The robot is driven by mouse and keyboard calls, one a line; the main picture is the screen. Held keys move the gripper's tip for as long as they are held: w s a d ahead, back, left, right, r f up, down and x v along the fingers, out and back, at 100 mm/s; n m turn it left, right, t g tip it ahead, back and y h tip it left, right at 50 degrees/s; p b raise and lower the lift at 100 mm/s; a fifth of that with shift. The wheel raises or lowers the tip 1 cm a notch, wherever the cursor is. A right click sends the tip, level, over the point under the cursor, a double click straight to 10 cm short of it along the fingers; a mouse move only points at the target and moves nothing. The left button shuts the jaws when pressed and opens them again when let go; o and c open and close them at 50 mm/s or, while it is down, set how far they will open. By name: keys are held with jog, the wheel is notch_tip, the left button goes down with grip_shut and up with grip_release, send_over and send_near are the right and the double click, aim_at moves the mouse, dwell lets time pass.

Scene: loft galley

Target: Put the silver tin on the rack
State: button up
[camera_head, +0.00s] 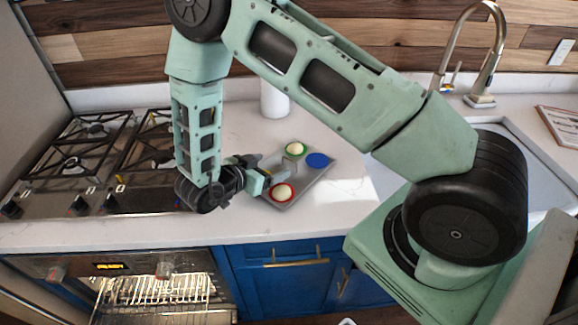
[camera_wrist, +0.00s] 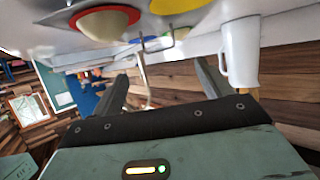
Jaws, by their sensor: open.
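The silver tin (camera_head: 318,177) appears to be the flat grey tray on the counter right of the hob. It carries round coloured spots or rings: red and green ones with pale domes, and a blue one. A thin upright handle (camera_head: 294,164) stands near its middle. My gripper (camera_head: 282,170) is open at the tin's left side, close to the handle. My gripper hides part of the tin. A wire rack (camera_head: 165,297) shows in the lit oven below the hob.
A gas hob (camera_head: 95,150) fills the counter's left. A white container (camera_head: 273,100) stands behind the tin; a white mug (camera_wrist: 240,50) shows in the wrist view. A sink and tap (camera_head: 480,98) are at right. Counter in front of the tin (camera_head: 310,215) is clear.

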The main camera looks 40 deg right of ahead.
aim_at(284, 161)
jog(key=shift+p+x, duration=0.35)
jog(key=shift+x, duration=0.85)
jog(key=p+x, duration=0.2)
jog(key=x, duration=0.2)
jog(key=shift+p, duration=0.4)
jog(key=shift+w+d+f, duration=0.1)
jog(key=shift+d+f, duration=0.2)
jog(key=shift+d, duration=0.1)
jog(key=c, duration=1.6)
jog(key=shift+r, duration=0.15)
